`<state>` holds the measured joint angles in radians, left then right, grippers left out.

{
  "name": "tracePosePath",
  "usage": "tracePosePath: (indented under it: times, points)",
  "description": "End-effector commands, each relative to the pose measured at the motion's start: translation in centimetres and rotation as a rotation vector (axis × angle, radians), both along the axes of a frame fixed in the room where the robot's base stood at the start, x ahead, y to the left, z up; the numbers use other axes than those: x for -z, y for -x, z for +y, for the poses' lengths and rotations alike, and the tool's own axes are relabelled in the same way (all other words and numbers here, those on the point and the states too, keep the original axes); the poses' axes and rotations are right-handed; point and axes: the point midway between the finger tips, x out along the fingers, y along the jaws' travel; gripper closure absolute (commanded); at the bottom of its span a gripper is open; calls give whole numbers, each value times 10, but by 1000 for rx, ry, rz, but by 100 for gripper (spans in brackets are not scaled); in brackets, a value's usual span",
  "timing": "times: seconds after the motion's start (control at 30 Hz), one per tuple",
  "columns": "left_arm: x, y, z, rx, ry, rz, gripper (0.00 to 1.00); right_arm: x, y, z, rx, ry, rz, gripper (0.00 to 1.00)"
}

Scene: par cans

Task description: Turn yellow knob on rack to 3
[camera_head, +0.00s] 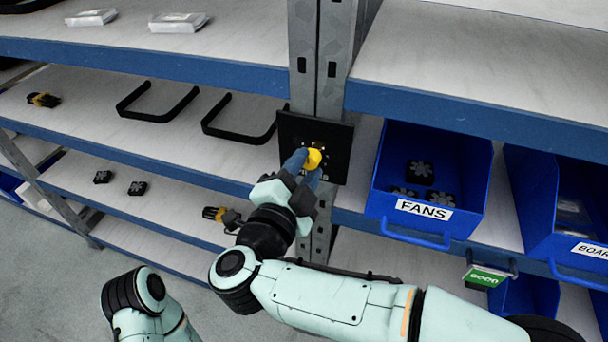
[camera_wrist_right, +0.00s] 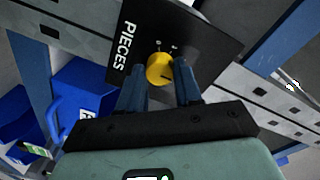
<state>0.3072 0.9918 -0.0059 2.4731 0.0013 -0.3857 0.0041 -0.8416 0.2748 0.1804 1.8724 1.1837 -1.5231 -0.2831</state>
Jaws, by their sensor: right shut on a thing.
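The yellow knob (camera_head: 313,159) sits on a black panel (camera_head: 337,138) fixed to the rack's grey upright. In the right wrist view the knob (camera_wrist_right: 160,69) is round with a dark pointer mark, and the panel (camera_wrist_right: 200,28) reads "PIECES".
A blue bin labelled FANS (camera_head: 379,200) stands right of the panel, with another blue bin (camera_head: 527,205) farther right. Black handles (camera_head: 157,117) and small dark parts lie on the left shelves. A blue shelf edge (camera_head: 150,65) runs above the arm.

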Motion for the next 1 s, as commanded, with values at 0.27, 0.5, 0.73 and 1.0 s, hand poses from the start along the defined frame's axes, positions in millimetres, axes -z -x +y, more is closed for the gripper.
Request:
tracePosePath:
  times: [0.27,0.5,0.73,1.0]
  points:
    - [3,1,0,0,0,1,57,0,0,0,0,-28,-7,96]
    - [3,1,0,0,0,1,57,0,0,0,-1,-28,-6,96]
    - [3,1,0,0,0,1,57,0,0,0,-1,-26,-7,40]
    - [4,1,0,0,0,1,57,0,4,3,-3,-26,-7,40]
